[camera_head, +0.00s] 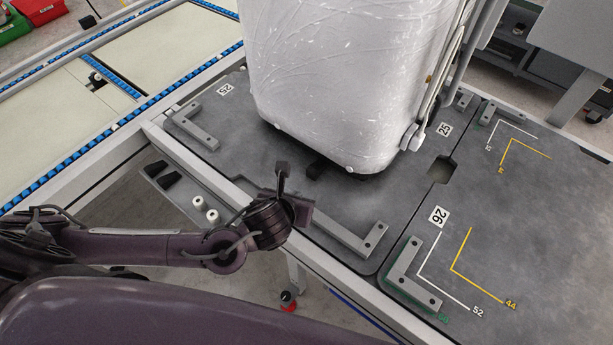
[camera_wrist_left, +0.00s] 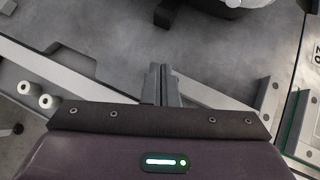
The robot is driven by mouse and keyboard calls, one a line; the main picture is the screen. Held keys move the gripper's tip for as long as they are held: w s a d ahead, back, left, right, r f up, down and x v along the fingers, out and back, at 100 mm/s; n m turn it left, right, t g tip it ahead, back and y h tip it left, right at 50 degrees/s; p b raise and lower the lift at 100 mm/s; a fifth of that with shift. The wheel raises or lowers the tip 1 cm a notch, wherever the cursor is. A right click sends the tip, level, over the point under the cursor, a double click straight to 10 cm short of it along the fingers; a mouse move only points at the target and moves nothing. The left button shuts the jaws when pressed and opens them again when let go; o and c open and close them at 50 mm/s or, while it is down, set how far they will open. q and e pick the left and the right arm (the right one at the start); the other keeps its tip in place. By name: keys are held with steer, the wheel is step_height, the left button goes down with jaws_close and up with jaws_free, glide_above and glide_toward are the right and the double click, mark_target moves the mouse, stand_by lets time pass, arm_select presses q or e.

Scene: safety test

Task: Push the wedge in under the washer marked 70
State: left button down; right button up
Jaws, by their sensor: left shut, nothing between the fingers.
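The large white washer (camera_head: 340,75), wrapped in film, stands on a grey plate. I cannot read a 70 on it. A small black wedge (camera_head: 318,168) lies on the plate at the washer's near bottom edge. I cannot tell how far it reaches under. My left gripper (camera_head: 283,168) is shut and empty, just left of the wedge in the head view. In the left wrist view, the shut fingers (camera_wrist_left: 161,72) point towards the dark wedge (camera_wrist_left: 168,13), with a gap between them. The washer's underside (camera_wrist_left: 240,3) shows at the top. My right gripper is out of view.
Grey corner brackets (camera_head: 415,275) stand on the plate, one (camera_head: 350,240) right of my gripper. A conveyor (camera_head: 130,80) runs along the left.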

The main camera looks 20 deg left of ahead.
mark_target(311, 168)
arm_select(q)
steer(key=x, duration=0.7)
steer(key=shift+w+f, duration=0.2)
steer(key=w+p, duration=0.1)
steer(key=w, duration=0.2)
steer(key=shift+w+f, duration=0.25)
steer(key=shift+w+a, duration=0.1)
steer(key=shift+w, duration=0.4)
steer(key=shift+w, duration=1.6)
steer(key=shift+s, duration=0.1)
steer(key=shift+a+f, duration=0.1)
